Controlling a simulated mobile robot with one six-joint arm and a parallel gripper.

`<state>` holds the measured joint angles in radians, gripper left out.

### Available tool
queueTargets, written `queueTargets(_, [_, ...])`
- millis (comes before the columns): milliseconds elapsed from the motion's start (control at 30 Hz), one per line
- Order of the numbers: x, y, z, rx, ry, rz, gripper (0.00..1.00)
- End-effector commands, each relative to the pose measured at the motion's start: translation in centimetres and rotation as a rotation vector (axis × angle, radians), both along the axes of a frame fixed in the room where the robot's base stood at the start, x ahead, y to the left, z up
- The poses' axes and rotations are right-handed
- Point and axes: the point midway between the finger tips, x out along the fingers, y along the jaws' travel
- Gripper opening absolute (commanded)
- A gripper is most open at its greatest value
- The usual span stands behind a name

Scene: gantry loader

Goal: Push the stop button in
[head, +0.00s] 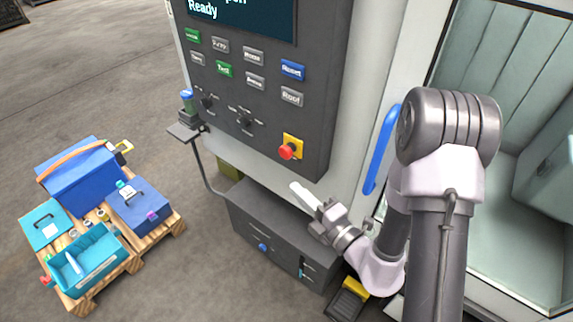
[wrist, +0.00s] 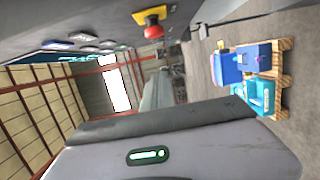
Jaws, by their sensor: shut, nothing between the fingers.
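The stop button (head: 287,152) is a red mushroom head on a yellow plate (head: 294,140), low on the right of the dark control panel. It stands out from the panel. It also shows at the top of the wrist view (wrist: 153,31), with its yellow plate above it. My gripper (head: 300,192) is shut and empty. In the head view its pale fingertips are below and slightly right of the button, apart from it. The fingers cannot be made out in the wrist view.
The control panel (head: 270,75) carries a screen, several push buttons and knobs. A small shelf with a blue-capped bottle (head: 187,100) sticks out at its left. A blue door handle (head: 381,150) is to the right. A dark cabinet (head: 290,235) is below. Blue boxes on a pallet (head: 165,228) stand left.

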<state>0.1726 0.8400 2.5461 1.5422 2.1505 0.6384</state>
Motion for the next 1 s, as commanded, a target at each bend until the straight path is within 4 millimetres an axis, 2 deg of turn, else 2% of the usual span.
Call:
queueTargets(33, [0.4,0.4,-0.9,-0.002,-0.007,0.003,0.00])
queueTargets(100, [1.0,0.9,-1.1,-0.001,-0.008,0.002,0.00])
queueTargets(167, [1.6,1.4,-1.0,0.001,-0.008,0.001,0.00])
queueTargets(500, [7.4,5.9,0.0,0.004,-0.001,-0.001,0.00])
queueTargets(700, [9.7,3.7,-0.1,0.003,0.000,-0.004,0.00])
queueTargets(1000, [10.3,3.2,-0.1,0.003,0.001,-0.002,0.00])
